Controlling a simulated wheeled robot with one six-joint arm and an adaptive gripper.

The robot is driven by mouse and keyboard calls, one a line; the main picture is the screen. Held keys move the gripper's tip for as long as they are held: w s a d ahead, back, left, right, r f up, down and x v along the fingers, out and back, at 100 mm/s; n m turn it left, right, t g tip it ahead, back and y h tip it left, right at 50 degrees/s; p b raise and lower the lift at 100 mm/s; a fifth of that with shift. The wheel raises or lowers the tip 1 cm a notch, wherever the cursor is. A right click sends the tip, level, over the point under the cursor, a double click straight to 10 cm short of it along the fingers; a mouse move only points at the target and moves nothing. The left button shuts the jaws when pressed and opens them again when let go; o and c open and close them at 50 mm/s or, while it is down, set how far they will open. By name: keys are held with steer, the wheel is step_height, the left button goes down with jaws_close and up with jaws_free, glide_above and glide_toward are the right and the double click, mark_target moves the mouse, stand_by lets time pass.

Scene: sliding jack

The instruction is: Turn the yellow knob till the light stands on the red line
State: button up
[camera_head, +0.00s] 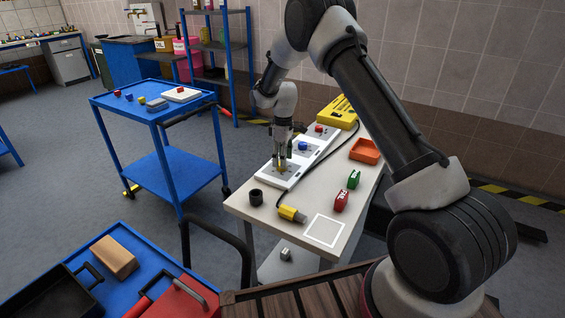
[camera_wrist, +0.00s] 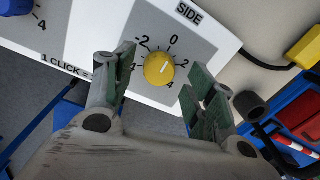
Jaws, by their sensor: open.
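The yellow knob (camera_wrist: 159,69) sits on a grey dial plate of a white panel (camera_wrist: 118,12), marked SIDE, with numbers around it. Its white pointer mark leans up and right, roughly between 0 and 2. My gripper (camera_head: 281,164) is over the near end of the panel (camera_head: 318,150) in the head view. In the wrist view my gripper (camera_wrist: 166,84) is open, with one finger to each side of the knob and visible gaps between. In the head view the knob is mostly hidden by the fingers. I cannot make out the light or the red line.
A blue knob (camera_head: 302,146) and a red knob (camera_head: 319,129) stand farther along the panel. A yellow box (camera_head: 338,112), an orange tray (camera_head: 365,151), a black cup (camera_head: 256,196), a yellow plug (camera_head: 292,214) and green (camera_head: 353,179) and red (camera_head: 340,201) blocks share the table.

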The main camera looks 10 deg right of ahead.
steer(key=shift+f, duration=1)
steer(key=c, duration=1)
steer(key=shift+c, duration=0.2)
steer(key=shift+m, duration=0.5)
steer(key=m, duration=0.4)
steer(key=shift+s+m, duration=0.15)
steer(key=shift+m, duration=0.25)
steer(key=m, duration=0.5)
steer(key=shift+a+m+t, duration=0.1)
steer(key=shift+m+t, duration=0.2)
steer(key=shift+m, duration=0.1)
